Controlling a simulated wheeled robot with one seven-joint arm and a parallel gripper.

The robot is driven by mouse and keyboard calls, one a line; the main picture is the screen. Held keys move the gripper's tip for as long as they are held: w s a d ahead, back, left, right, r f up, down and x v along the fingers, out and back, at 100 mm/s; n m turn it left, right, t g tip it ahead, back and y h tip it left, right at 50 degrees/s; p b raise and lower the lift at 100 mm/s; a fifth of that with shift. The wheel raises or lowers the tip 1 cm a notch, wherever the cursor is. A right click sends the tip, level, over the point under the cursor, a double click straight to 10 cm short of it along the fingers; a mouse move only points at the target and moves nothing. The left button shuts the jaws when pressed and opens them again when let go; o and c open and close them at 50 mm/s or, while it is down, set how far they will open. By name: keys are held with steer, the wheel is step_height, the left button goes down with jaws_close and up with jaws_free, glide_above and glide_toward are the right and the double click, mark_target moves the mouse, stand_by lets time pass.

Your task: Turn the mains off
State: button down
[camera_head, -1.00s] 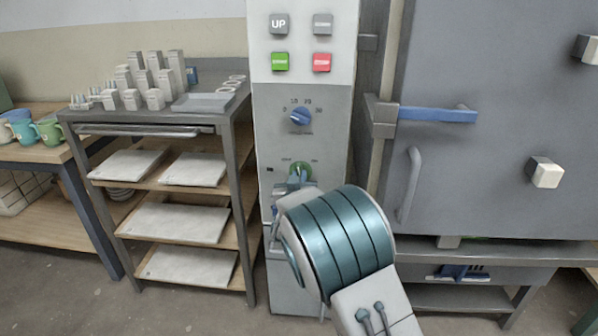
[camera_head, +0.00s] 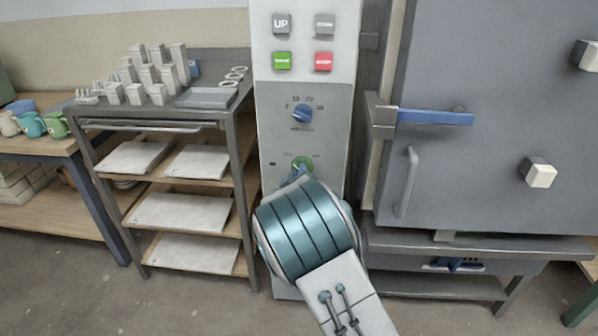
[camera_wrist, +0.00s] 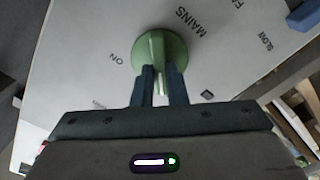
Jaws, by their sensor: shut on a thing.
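The green mains knob (camera_head: 302,165) is on the grey lower part of the control panel (camera_head: 336,122). In the wrist view the round green knob (camera_wrist: 161,60) sits beside the printed words MAINS and ON. My gripper (camera_wrist: 160,86) has its two dark fingers closed on the knob's raised grip, one on each side. The grip points down between the fingers in the wrist view. In the head view my arm hides the fingers and the panel below the knob.
A blue dial (camera_head: 302,114) is above the knob, with green (camera_head: 282,61) and red (camera_head: 323,61) buttons higher up. A grey kiln door with a blue latch handle (camera_head: 435,117) is to the right. A shelf rack (camera_head: 180,125) stands left.

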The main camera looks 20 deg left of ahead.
steer(key=shift+a, duration=0.1)
stand_by(0.3)
steer(key=c, duration=1.4)
jaws_free()
steer(key=shift+c, duration=0.2)
steer(key=shift+s, duration=0.15)
steer(key=p+v, duration=0.1)
steer(key=v, duration=1.2)
steer(key=shift+s, duration=0.35)
steer(key=shift+f, duration=0.1)
